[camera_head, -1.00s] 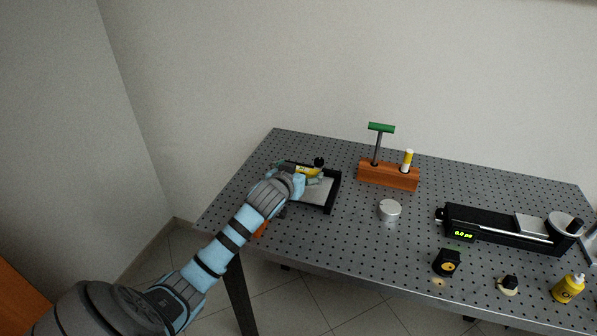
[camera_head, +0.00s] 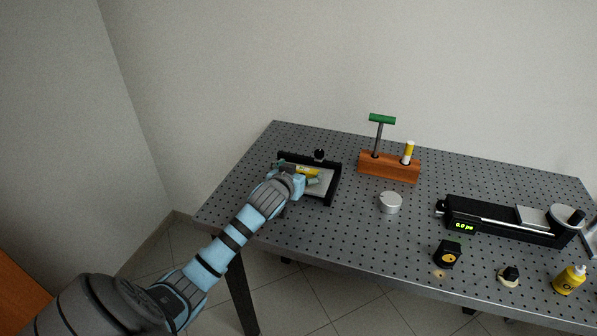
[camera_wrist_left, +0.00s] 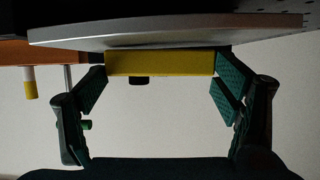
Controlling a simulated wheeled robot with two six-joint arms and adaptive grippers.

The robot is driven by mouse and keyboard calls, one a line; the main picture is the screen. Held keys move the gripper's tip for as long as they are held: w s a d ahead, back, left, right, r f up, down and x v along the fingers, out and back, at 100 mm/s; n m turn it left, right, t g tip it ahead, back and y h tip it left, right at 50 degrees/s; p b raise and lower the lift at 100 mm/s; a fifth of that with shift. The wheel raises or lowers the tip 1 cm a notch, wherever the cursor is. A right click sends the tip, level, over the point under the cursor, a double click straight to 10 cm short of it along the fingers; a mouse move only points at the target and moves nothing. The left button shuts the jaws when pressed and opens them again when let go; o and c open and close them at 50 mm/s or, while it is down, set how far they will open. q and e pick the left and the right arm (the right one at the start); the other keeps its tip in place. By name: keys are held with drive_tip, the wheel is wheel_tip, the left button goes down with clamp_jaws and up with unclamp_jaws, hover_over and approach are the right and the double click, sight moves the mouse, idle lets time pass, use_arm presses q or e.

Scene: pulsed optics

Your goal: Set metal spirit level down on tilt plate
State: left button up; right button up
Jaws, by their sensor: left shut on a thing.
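The metal spirit level (camera_head: 306,170) shows as a yellow bar in the head view, over the tilt plate (camera_head: 324,186), a pale silver plate with a black frame at the table's left. My left gripper (camera_head: 304,181) is shut on the level; its links partly hide both. In the left wrist view, the yellow level (camera_wrist_left: 160,63) spans the space between the green fingers of my gripper (camera_wrist_left: 162,72). The silver plate (camera_wrist_left: 150,38) lies right against it in the picture; I cannot tell whether they touch. My right gripper is not in view.
A wooden block (camera_head: 388,168) with a green-handled tool (camera_head: 382,119) and a yellow-white stick stands right of the plate. A silver disc (camera_head: 390,203) sits nearer. A black rail device (camera_head: 490,222) and a yellow bottle (camera_head: 569,280) are farther right.

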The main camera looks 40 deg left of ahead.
use_arm(q)
drive_tip(key=shift+f, duration=0.2)
drive_tip(key=o, duration=1.1)
drive_tip(key=v, duration=1.2)
drive_tip(key=shift+f, duration=0.1)
